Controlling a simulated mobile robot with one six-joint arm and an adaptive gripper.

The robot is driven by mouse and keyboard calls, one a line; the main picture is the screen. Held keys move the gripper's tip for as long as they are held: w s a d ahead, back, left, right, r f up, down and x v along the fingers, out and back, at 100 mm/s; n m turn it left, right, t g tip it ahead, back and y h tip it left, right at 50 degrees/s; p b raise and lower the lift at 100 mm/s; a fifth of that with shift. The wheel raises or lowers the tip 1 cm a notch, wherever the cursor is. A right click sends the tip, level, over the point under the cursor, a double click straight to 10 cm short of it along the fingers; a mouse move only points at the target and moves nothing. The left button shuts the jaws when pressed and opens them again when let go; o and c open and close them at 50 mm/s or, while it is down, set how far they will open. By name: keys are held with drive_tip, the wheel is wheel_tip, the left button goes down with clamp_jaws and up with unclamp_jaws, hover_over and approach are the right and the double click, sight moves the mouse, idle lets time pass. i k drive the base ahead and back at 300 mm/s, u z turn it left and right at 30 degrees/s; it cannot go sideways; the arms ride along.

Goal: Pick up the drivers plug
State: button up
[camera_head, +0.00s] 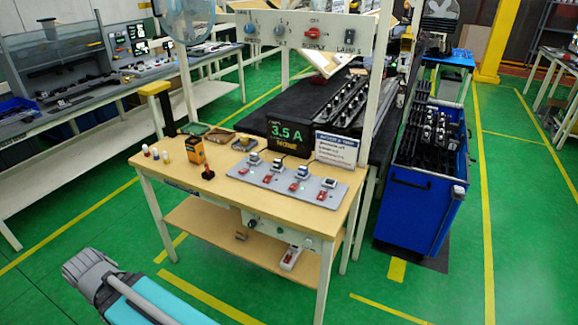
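A grey socket strip (290,187) lies on the wooden workbench (190,181). Several small plugs with cables sit in a row along it: a pale one at the left (254,159), a dark-and-white one (277,165), a blue-and-white one (302,172) and a pale one at the right (328,184). Red switches sit in front of them. I cannot tell from this view which is the driver's plug. An orange-and-black tool (196,151) stands left of the strip.
A "3.5 A" display (287,134) and a white sign (337,149) stand behind the strip. A small red-and-black object (208,170) stands near the bench front. A blue cart (425,195) is to the right. Green floor in front is clear.

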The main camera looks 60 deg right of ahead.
sight(277, 163)
drive_tip(key=z, duration=0.05)
drive_tip(key=k, duration=1.45)
drive_tip(key=z, duration=1.65)
drive_tip(key=i, duration=1.25)
drive_tip(key=z, duration=0.05)
